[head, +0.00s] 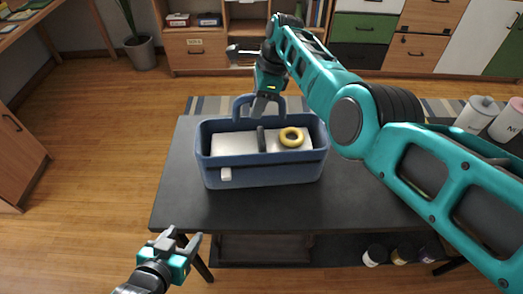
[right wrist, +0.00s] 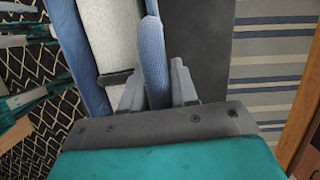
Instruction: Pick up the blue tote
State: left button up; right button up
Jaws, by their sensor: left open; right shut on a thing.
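The blue tote (head: 262,173) stands upright on the dark table in the head view. It holds a white box-like thing, a yellow ring (head: 291,138) and a dark upright thing. A small white tag is on its front. My right gripper (head: 264,103) is above the tote's far side, shut on its raised blue handle. In the right wrist view the handle (right wrist: 153,62) runs between the two fingers (right wrist: 158,88). My left gripper (head: 182,241) is open and empty, low in front of the table's near left edge, apart from the tote.
The dark table (head: 180,200) has bare room left of and in front of the tote. White and pink bottles (head: 474,113) stand at the far right. Jars (head: 375,255) sit on a lower shelf. Cabinets (head: 365,27) and a potted plant (head: 140,50) are behind.

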jog(key=shift+r, duration=0.1)
grip_shut()
jog(key=shift+r, duration=0.1)
